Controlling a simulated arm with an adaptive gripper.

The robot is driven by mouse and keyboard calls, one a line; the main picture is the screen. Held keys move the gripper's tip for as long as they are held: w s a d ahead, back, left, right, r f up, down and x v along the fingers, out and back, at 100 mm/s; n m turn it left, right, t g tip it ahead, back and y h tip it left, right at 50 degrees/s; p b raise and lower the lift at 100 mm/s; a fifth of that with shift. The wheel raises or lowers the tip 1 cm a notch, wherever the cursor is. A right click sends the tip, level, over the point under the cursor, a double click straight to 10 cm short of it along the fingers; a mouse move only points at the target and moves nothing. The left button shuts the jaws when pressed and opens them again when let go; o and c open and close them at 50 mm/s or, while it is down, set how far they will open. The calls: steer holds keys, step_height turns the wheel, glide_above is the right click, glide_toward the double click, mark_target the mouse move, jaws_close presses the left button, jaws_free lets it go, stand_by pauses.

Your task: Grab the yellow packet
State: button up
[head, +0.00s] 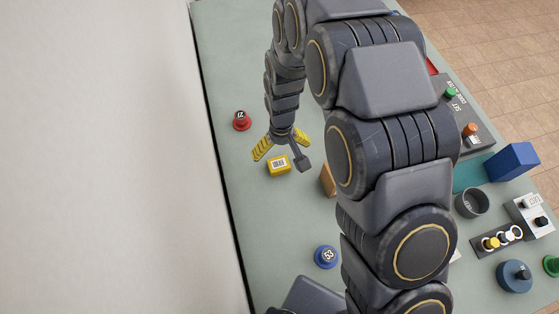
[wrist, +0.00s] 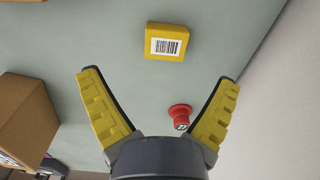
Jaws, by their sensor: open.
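The yellow packet (head: 279,165) lies flat on the grey-green table in the head view, with a white barcode label on top. It also shows in the wrist view (wrist: 166,41), ahead of the fingertips and a little right of the middle. My gripper (head: 279,144) is open, with yellow ridged fingers spread wide. In the wrist view my gripper (wrist: 158,75) has nothing between its fingertips, and the packet is apart from both fingers. In the head view the gripper is just behind the packet; its height above the table is hard to tell.
A red numbered piece (head: 242,121) stands left of the gripper and shows near the right finger in the wrist view (wrist: 180,116). A brown box (head: 328,180) is partly hidden by my arm. A blue numbered piece (head: 326,257) stands nearer. A wall (head: 110,150) borders the left.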

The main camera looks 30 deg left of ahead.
mark_target(279, 164)
steer(key=f, duration=0.6)
steer(key=shift+s+a+f, duration=0.1)
steer(key=shift+s, duration=0.3)
steer(key=c, duration=1.2)
